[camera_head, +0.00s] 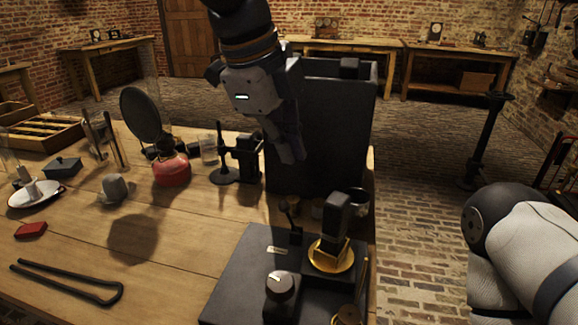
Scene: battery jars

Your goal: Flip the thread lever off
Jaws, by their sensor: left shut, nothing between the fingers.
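A dark apparatus base (235,290) sits at the front right of the wooden table. On it, a black upright block-like handle (338,215) rises from a round brass dish (331,262). A small dark lever (292,212) stands behind and left of the dish, tilted a little. No readable label shows which one is the thread lever. My left gripper (292,155) points down above and behind the small lever, shut and empty, apart from it, in front of a tall dark box. My right gripper is out of view.
The tall dark box (335,130) stands behind the apparatus. A black stand (224,172), a red burner-like vessel (170,168) and a round dark disc (141,114) are to the left. Black tongs (70,283) lie at front left. The table's middle is clear.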

